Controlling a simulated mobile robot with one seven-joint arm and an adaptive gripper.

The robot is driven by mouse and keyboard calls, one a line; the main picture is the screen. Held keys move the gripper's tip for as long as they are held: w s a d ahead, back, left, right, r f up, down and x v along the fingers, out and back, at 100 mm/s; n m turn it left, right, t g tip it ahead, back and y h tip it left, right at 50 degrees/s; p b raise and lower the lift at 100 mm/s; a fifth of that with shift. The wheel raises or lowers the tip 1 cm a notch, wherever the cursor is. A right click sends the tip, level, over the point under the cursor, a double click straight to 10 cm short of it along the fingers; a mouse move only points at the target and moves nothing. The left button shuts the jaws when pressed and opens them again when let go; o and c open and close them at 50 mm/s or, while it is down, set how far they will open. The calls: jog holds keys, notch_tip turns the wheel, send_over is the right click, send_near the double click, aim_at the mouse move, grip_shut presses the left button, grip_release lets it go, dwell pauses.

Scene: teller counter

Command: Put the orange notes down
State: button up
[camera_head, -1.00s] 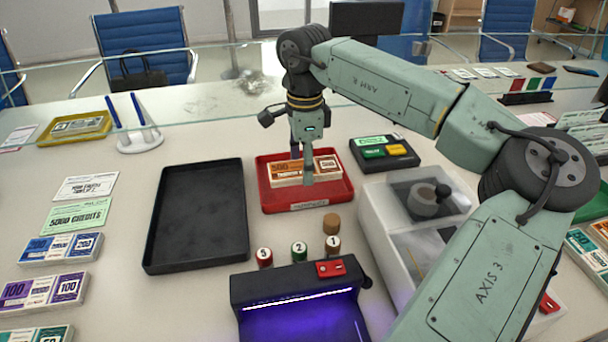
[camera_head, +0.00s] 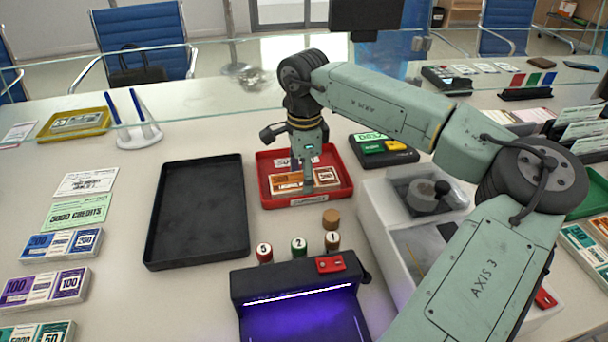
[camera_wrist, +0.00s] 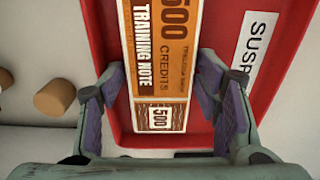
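The orange notes (camera_head: 290,181), a banded stack marked 500 and training note, lie flat in the red tray (camera_head: 343,190) in the head view. In the wrist view the orange notes (camera_wrist: 160,60) run up the middle over the red tray floor (camera_wrist: 225,25). My gripper (camera_wrist: 162,68) is open, with one finger on each side of the stack and narrow gaps showing beside it. In the head view my gripper (camera_head: 308,180) stands down in the tray and covers part of the stack.
Another note or stack (camera_head: 284,161) shows partly behind the orange notes. An empty black tray (camera_head: 160,250) is at left. Numbered stamps (camera_head: 299,247) and a purple-lit device (camera_head: 290,285) stand in front. A white divided box (camera_head: 375,240) is at right.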

notch_tip(320, 180, up, 12)
jog(key=shift+r+b, duration=0.2)
jog(key=shift+b, duration=0.25)
